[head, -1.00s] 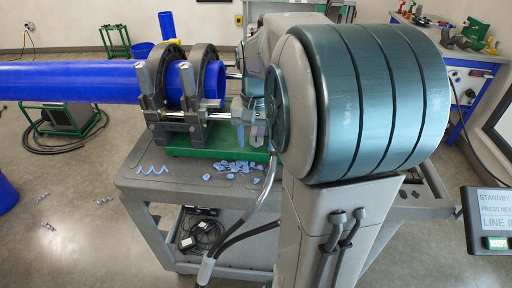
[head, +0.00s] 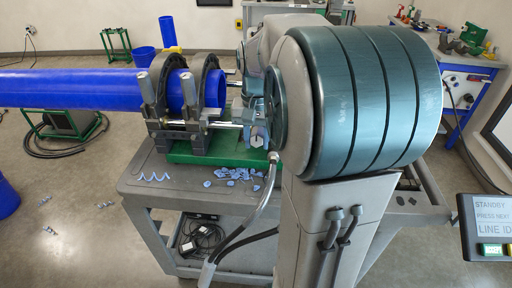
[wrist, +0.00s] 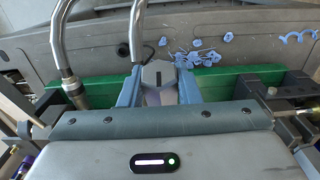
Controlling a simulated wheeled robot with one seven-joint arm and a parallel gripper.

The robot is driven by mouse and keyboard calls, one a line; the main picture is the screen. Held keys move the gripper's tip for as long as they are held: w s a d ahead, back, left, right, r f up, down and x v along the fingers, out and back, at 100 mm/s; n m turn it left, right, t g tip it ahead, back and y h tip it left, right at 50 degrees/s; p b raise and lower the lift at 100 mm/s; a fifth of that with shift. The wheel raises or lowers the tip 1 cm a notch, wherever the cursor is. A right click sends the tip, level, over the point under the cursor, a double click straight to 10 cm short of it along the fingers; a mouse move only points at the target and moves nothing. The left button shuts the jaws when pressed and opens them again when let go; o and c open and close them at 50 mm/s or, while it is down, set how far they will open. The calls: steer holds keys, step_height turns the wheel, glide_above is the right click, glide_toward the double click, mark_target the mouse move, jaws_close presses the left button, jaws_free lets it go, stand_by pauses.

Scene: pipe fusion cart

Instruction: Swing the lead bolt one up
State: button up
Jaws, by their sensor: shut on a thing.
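In the wrist view my gripper (wrist: 158,92) has its two blue-grey fingers closed on either side of a grey piece with a dark slot, which appears to be the lead bolt (wrist: 158,72). The clamp has two dark rings (head: 211,75) around a blue pipe (head: 80,87). Two silver-headed bolts (head: 146,90) stand upright at the front of the rings. The held bolt's full angle is hidden.
The clamp sits on a green base (head: 195,152) on a grey cart (head: 150,190). Blue shavings (head: 235,175) lie on the cart top in front. A standby screen (head: 490,225) is at the right. A hose (wrist: 72,60) crosses the wrist view at left.

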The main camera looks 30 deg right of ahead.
mark_target(257, 131)
steer(key=shift+r, duration=0.15)
steer(key=shift+w+d+r+p, duration=0.15)
steer(key=shift+w+r+p, duration=0.05)
steer(key=shift+r+p, duration=0.25)
steer(key=shift+w+d+r+p, duration=0.1)
steer(key=shift+w+r+p, duration=0.05)
steer(key=shift+r+p, duration=0.3)
steer(key=shift+w+d+r, duration=0.1)
steer(key=shift+w+r, duration=0.1)
steer(key=shift+r, duration=0.1)
steer(key=shift+w+d+r+p, duration=0.3)
steer(key=shift+w+r+p, duration=0.15)
steer(key=shift+r+p, duration=0.5)
steer(key=shift+w+d+p, duration=0.2)
steer(key=shift+w+p, duration=0.05)
steer(key=shift+p, duration=0.1)
